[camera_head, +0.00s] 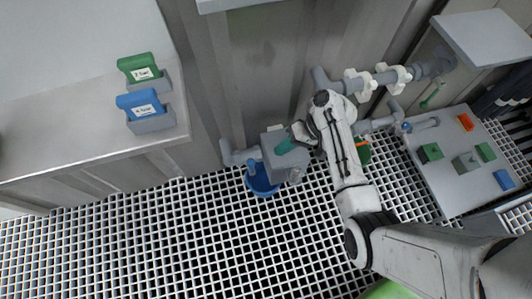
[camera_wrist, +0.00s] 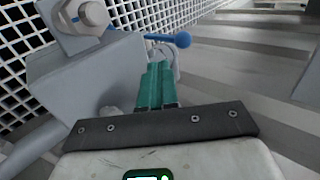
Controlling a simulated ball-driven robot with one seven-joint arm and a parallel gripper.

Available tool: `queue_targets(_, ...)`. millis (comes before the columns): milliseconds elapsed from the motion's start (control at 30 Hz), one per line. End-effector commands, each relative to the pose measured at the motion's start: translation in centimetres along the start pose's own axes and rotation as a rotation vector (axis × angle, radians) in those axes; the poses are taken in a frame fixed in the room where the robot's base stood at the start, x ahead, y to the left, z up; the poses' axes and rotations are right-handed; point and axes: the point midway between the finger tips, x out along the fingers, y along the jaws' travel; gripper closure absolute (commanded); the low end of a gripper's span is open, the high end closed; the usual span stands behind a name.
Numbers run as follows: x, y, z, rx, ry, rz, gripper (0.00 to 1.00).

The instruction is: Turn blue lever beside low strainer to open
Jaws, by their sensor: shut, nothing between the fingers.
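The low strainer is a grey box-shaped housing (camera_head: 285,168) on a pipe near the floor grating. It also fills the left of the wrist view (camera_wrist: 85,85), with a bolt on its top. The blue lever (camera_wrist: 180,40) has a round ball end and sticks out past the housing, just beyond my fingertips in the wrist view. In the head view the blue lever (camera_head: 252,166) stands at the housing's left side. My gripper (camera_head: 283,146), with teal fingers (camera_wrist: 157,75), is shut and empty, above and beside the housing. I see no clear contact with the lever.
A blue basin (camera_head: 262,185) sits under the strainer. Grey pipes with white fittings (camera_head: 375,80) run along the wall at right. A grey panel (camera_head: 455,185) with coloured blocks lies further right. Green (camera_head: 138,66) and blue (camera_head: 140,102) labelled blocks stand on the left counter. The grating in front is clear.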

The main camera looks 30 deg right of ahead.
Motion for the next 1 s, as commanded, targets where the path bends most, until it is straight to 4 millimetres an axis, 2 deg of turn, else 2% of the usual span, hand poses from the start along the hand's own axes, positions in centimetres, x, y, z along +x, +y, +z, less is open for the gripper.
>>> queue_targets(300, 5.6, 0.2, 0.1, -0.002, -0.005, 0.002, 1.00)
queue_targets(500, 8.2, 0.1, 0.1, -0.001, -0.003, 0.002, 1.00)
queue_targets(700, 9.2, 0.0, 0.1, -0.001, -0.003, 0.003, 1.00)
queue_targets(1000, 9.3, 0.0, 0.1, -0.001, -0.002, 0.003, 1.00)
